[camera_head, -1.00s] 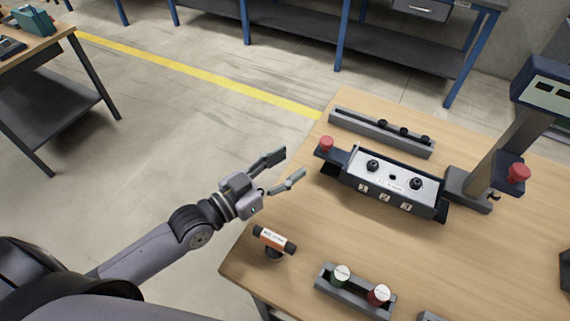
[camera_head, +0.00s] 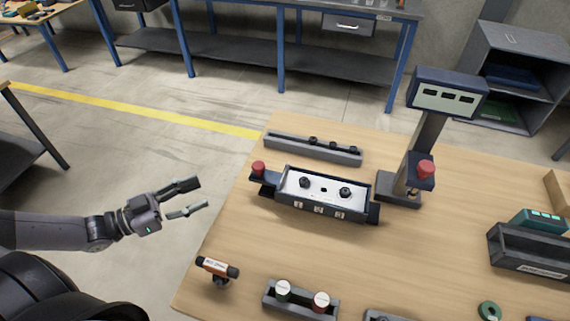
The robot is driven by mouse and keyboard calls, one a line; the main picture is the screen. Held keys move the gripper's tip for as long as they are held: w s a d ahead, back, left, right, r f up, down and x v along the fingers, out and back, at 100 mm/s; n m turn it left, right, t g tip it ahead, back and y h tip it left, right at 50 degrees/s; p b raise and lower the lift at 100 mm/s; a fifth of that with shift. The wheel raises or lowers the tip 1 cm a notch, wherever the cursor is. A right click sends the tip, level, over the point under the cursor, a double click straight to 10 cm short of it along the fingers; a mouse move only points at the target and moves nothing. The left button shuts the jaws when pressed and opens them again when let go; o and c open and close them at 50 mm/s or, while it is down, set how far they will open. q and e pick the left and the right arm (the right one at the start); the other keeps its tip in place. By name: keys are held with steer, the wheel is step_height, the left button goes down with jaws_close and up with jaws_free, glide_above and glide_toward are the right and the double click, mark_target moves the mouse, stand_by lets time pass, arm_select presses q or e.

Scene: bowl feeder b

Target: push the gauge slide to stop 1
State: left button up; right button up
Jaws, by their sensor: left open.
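The gauge fixture (camera_head: 322,190) is a dark block with a pale top plate, two black knobs and several small numbered tags along its front. It stands near the left part of the wooden table. A red knob (camera_head: 258,168) sits on a dark piece at the fixture's left end. I cannot tell for sure which part is the slide. My left gripper (camera_head: 201,193) is open and empty, left of the table edge and apart from the red knob. My right gripper is not in view.
A grey rail (camera_head: 313,150) with black knobs lies behind the fixture. A display post (camera_head: 448,95) with a red button (camera_head: 425,169) stands right of it. Table (camera_head: 420,270) is clear mid-right.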

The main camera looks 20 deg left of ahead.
arm_select(q)
glide_toward(259, 164)
steer(key=x, duration=0.8)
steer(key=shift+w+d+f, duration=0.2)
steer(key=shift+w+f, duration=0.1)
steer(key=shift+w+d+f, duration=0.1)
steer(key=shift+w+d, duration=0.3)
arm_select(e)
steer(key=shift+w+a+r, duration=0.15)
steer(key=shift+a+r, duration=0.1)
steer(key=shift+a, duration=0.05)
arm_select(q)
jaws_close()
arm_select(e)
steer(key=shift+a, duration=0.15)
